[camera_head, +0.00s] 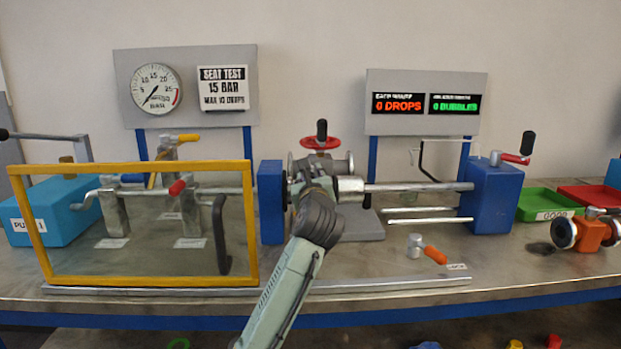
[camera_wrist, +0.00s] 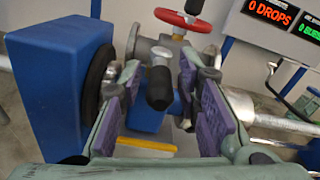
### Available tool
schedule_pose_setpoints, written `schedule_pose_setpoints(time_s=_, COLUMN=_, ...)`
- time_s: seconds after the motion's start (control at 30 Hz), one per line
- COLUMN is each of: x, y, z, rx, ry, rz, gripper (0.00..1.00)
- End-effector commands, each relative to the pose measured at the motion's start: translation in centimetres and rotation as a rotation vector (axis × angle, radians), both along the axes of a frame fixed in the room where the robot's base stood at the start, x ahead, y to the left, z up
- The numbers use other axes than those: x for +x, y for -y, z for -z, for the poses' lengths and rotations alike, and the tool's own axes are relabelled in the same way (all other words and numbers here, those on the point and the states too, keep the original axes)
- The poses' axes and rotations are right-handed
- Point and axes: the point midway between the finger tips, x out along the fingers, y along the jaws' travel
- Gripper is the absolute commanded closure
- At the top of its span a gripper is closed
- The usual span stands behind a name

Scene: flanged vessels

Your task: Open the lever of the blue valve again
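The blue valve (camera_wrist: 146,121) is clamped at the test bench; its blue body shows in the wrist view, with grey metal flanges above it. In the head view my arm hides most of it. A black-gripped lever (camera_wrist: 160,88) points up toward the wrist camera. My gripper (camera_wrist: 161,106) is open, with its purple-padded fingers on either side of the black grip. Narrow gaps seem to show on both sides; contact is hard to tell. In the head view my gripper (camera_head: 312,182) is at the clamped valve, below a red handwheel (camera_head: 320,142).
A blue clamp block (camera_head: 271,202) stands close on the left, another (camera_head: 495,197) on the right with a rod between. A yellow-framed clear guard (camera_head: 251,225) is left of my arm. A loose orange-handled part (camera_head: 433,254) lies on the bench. The display (camera_head: 398,103) reads 0 drops.

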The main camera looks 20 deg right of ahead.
Motion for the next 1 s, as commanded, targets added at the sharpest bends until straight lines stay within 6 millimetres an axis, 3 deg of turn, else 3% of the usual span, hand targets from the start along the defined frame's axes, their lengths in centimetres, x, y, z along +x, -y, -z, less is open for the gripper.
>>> schedule_pose_setpoints(time_s=0.4, x=-0.02, y=-0.01, z=0.00, rx=0.000, ry=0.000, rz=0.000, gripper=1.00)
schedule_pose_setpoints(time_s=1.0, x=-0.03, y=0.00, z=0.02, rx=0.000, ry=-0.001, rz=-0.001, gripper=1.00)
